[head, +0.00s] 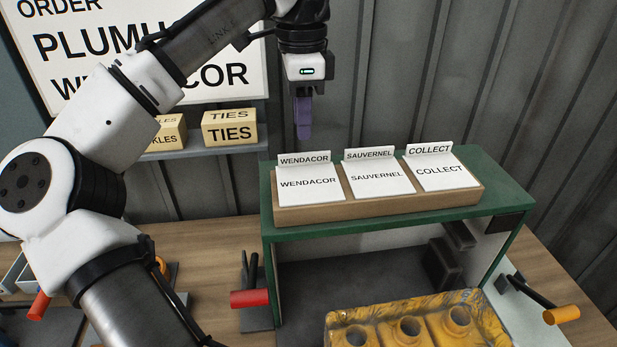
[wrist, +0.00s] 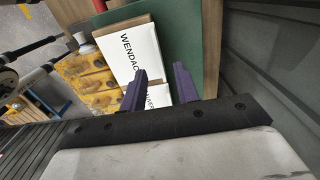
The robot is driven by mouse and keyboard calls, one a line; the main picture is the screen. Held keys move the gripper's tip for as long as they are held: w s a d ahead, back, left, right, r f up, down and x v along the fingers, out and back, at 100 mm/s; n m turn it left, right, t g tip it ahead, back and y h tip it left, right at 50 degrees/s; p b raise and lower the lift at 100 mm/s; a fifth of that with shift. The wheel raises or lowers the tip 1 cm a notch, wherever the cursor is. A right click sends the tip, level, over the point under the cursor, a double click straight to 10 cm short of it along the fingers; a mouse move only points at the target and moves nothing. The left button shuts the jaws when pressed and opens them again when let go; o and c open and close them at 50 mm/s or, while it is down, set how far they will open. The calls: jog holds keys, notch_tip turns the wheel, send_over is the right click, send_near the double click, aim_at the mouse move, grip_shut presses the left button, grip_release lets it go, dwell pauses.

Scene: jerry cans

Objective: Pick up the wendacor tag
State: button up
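The wendacor tag (head: 308,181) is a white card with black lettering in the left slot of a brown cardboard tray. Its upright top tab also reads WENDACOR. It also shows in the wrist view (wrist: 127,52), partly hidden by a finger. My gripper (head: 303,133) points down above and slightly behind the wendacor tag in the head view, apart from it. In the wrist view its two purple fingers (wrist: 163,80) stand apart with nothing between them.
The tray (head: 385,207) also holds the sauvernel (head: 377,180) and collect (head: 441,172) tags on a green stand (head: 500,200). Yellow jerry cans (head: 408,328) sit below in front.

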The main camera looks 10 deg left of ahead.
aim_at(308, 177)
jog(key=shift+d+f+p, duration=0.15)
jog(key=shift+f+p, duration=0.25)
jog(key=shift+f, duration=1.05)
jog(key=shift+d+f+p, duration=0.1)
jog(key=shift+f+p, duration=0.3)
jog(key=shift+f, duration=1)
jog(key=shift+c, duration=0.3)
grip_shut()
